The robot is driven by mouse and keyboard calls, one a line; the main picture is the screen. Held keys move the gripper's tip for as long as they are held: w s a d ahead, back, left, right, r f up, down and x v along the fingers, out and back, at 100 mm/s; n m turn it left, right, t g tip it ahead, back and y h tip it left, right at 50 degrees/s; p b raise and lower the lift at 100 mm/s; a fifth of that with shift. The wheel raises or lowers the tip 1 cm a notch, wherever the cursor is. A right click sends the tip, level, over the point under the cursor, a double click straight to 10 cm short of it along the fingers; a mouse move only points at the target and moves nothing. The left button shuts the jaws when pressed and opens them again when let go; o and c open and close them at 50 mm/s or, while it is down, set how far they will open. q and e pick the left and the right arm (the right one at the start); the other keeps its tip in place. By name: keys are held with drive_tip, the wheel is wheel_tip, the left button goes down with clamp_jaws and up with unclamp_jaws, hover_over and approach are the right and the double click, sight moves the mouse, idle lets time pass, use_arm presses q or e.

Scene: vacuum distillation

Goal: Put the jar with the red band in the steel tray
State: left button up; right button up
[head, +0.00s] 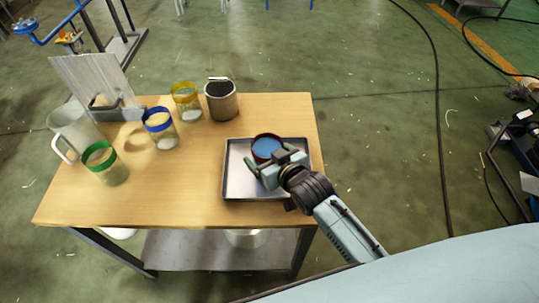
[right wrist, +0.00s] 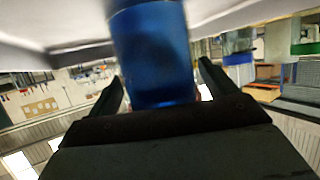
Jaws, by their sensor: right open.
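The jar with the red band (head: 266,146) has blue contents or a blue body and stands inside the steel tray (head: 235,183), towards its back. My right gripper (head: 272,160) is at the near side of this jar with its fingers apart. In the right wrist view the blue jar (right wrist: 155,50) stands between the two open fingers, with a little gap visible on the right side. Whether the far finger touches the jar I cannot tell. The jar's base is hidden by my gripper in the head view. My left gripper is not in view.
On the wooden table (head: 190,190) stand a blue-banded jar (head: 161,130), a green-banded jar (head: 103,165), a yellow-banded jar (head: 187,103), a dark-topped metal cup (head: 221,103) and a clear pitcher (head: 72,128). A holder with a pale sheet (head: 95,82) is at the back left. The table's front middle is clear.

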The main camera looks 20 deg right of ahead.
drive_tip(key=shift+r, duration=0.2)
drive_tip(key=p+v, duration=0.1)
drive_tip(key=v, duration=1.1)
drive_tip(key=shift+f+p, duration=0.1)
drive_tip(key=shift+p, duration=0.3)
